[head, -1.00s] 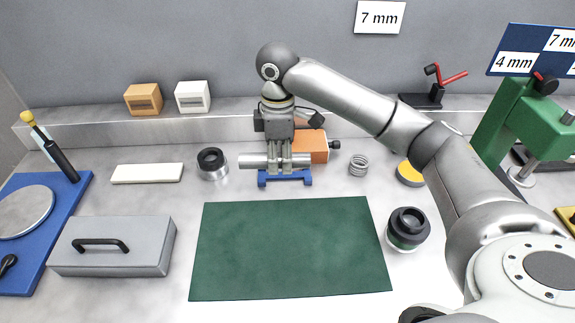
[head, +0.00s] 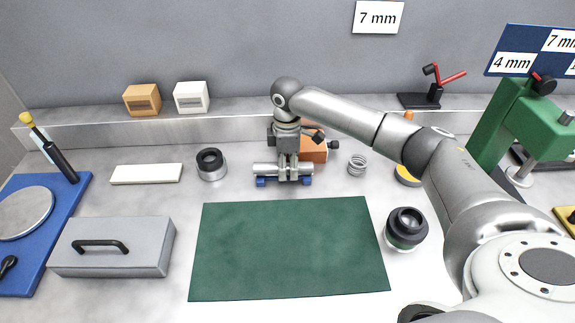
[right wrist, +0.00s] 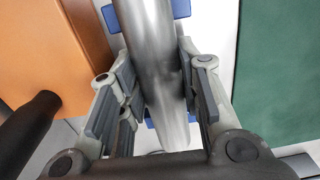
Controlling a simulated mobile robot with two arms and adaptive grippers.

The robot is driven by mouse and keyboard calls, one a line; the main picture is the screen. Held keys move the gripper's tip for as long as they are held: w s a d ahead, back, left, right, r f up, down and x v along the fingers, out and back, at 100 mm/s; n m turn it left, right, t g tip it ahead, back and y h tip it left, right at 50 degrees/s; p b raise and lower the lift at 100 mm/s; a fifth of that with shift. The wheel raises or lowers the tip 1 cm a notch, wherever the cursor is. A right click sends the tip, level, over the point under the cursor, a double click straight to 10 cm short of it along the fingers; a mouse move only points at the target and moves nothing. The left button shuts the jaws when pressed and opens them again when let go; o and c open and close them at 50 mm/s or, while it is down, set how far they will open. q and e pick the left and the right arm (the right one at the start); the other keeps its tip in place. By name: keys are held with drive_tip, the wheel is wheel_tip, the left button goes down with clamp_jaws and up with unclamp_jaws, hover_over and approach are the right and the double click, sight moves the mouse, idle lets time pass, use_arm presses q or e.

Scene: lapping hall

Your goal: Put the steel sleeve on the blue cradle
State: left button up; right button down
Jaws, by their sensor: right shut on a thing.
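The steel sleeve (head: 266,169) is a shiny grey cylinder lying level, left to right, at the blue cradle (head: 262,182). My right gripper (head: 289,174) points down and is shut on the sleeve near its middle. In the right wrist view the sleeve (right wrist: 150,45) runs between the finger pads of my right gripper (right wrist: 155,95), and blue parts of the cradle (right wrist: 112,19) show below it on both sides. The sleeve covers most of the cradle's top, so I cannot tell whether it rests on it or hangs just above. My left gripper is not in view.
An orange block (head: 316,150) stands close behind the cradle, with a spring (head: 357,164) to its right. A black-topped metal cylinder (head: 211,164) is to the left. The green mat (head: 290,247) in front is bare. A grey lidded box (head: 112,246) stands front left.

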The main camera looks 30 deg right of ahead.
drive_tip(key=c, duration=1.3)
unclamp_jaws()
drive_tip(key=shift+f, duration=0.1)
wheel_tip(320, 180, up, 12)
drive_tip(key=shift+w+r, duration=0.1)
drive_tip(key=shift+r, duration=0.1)
